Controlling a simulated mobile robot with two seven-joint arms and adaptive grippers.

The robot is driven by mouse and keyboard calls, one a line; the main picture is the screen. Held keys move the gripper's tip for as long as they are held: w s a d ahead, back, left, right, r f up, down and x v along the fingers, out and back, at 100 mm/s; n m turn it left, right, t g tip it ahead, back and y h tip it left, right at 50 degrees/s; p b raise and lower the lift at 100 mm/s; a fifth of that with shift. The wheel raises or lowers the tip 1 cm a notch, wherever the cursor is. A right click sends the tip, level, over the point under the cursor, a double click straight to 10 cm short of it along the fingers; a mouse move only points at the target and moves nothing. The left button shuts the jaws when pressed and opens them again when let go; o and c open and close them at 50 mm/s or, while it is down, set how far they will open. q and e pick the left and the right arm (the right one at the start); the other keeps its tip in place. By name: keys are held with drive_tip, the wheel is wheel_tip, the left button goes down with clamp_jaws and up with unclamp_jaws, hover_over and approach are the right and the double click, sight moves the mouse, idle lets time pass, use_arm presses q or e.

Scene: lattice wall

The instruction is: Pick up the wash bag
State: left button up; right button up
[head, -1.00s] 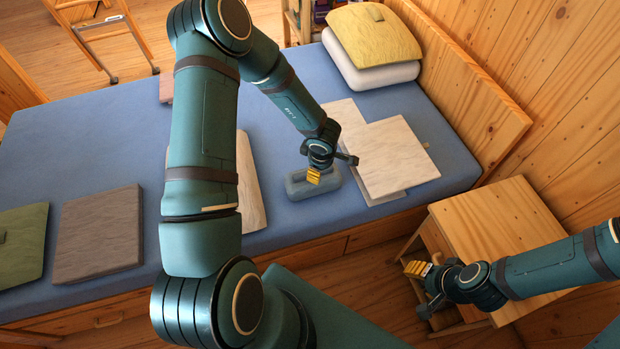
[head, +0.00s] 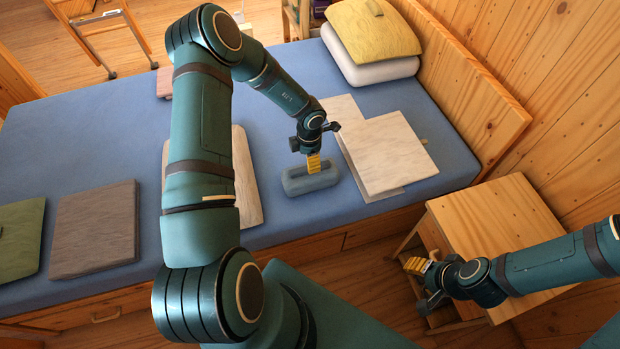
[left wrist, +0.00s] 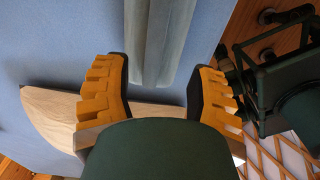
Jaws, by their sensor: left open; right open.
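The wash bag (head: 310,181) is a small grey-blue oblong lying on the blue bed near its front edge. In the left wrist view the wash bag (left wrist: 163,40) extends from the top edge to between the two yellow fingers. My left gripper (head: 314,162) is over the bag, pointing down; its open fingers show in the left wrist view (left wrist: 160,72). Whether they touch the bag I cannot tell. My right gripper (head: 418,284) is open and empty, in front of the wooden nightstand, away from the bag.
The blue bed (head: 90,130) holds pale flat pieces (head: 387,155) right of the bag, a grey-brown folded piece (head: 95,228) and a green one (head: 20,238) at left. A yellow cushion (head: 375,28) lies at the back. The wooden nightstand (head: 495,220) stands at right.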

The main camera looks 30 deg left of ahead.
use_arm(q)
drive_tip(key=shift+w+a+f+b, duration=0.15)
drive_tip(key=shift+f+b, duration=0.4)
drive_tip(key=shift+f, duration=1)
drive_tip(key=shift+w+f+b, duration=0.25)
drive_tip(key=shift+f+b, duration=0.3)
drive_tip(key=shift+f, duration=1)
drive_tip(key=shift+r, duration=0.1)
clamp_jaws()
